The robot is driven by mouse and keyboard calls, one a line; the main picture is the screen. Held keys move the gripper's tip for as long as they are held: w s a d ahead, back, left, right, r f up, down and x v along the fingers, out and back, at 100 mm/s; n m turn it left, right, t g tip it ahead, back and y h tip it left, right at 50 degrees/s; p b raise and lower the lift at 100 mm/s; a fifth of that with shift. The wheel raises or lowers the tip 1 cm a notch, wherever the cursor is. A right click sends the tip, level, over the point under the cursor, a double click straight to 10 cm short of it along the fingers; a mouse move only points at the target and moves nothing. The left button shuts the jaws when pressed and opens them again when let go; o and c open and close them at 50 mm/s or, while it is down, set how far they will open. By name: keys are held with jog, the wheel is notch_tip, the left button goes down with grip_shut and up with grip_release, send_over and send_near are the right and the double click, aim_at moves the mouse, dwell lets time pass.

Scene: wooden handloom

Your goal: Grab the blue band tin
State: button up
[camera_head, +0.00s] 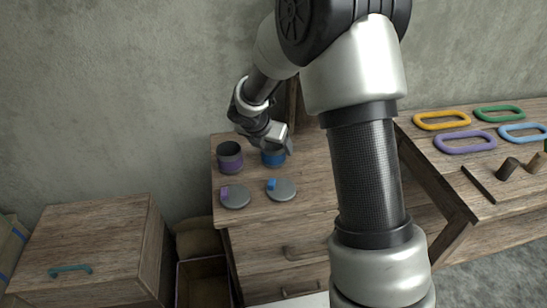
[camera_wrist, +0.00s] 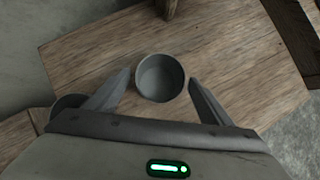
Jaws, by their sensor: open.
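The blue band tin (camera_head: 271,158) stands upright and open-topped on the wooden cabinet, partly hidden behind my gripper (camera_head: 284,146) in the head view. In the wrist view an open round tin (camera_wrist: 161,77) lies between and a little beyond the two fingertips of my gripper (camera_wrist: 160,82). The fingers are spread wide with a gap on each side of it; I cannot tell its band colour from there. A purple band tin (camera_head: 230,158) stands to the left, and part of a second tin (camera_wrist: 66,108) shows beside the left finger in the wrist view.
Two grey lids, one with a purple knob (camera_head: 235,197) and one with a blue knob (camera_head: 281,190), lie in front of the tins. Coloured oval rings (camera_head: 464,141) lie on the right bench. A wooden chest (camera_head: 85,245) stands at left. A wall is behind.

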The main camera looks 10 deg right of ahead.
jog(key=x, duration=0.2)
jog(key=shift+w+d+f, duration=0.1)
jog(key=shift+w+f, duration=0.1)
jog(key=shift+f, duration=0.15)
jog(key=shift+c, duration=0.5)
jog(key=c, duration=1.1)
jog(key=shift+r, duration=0.1)
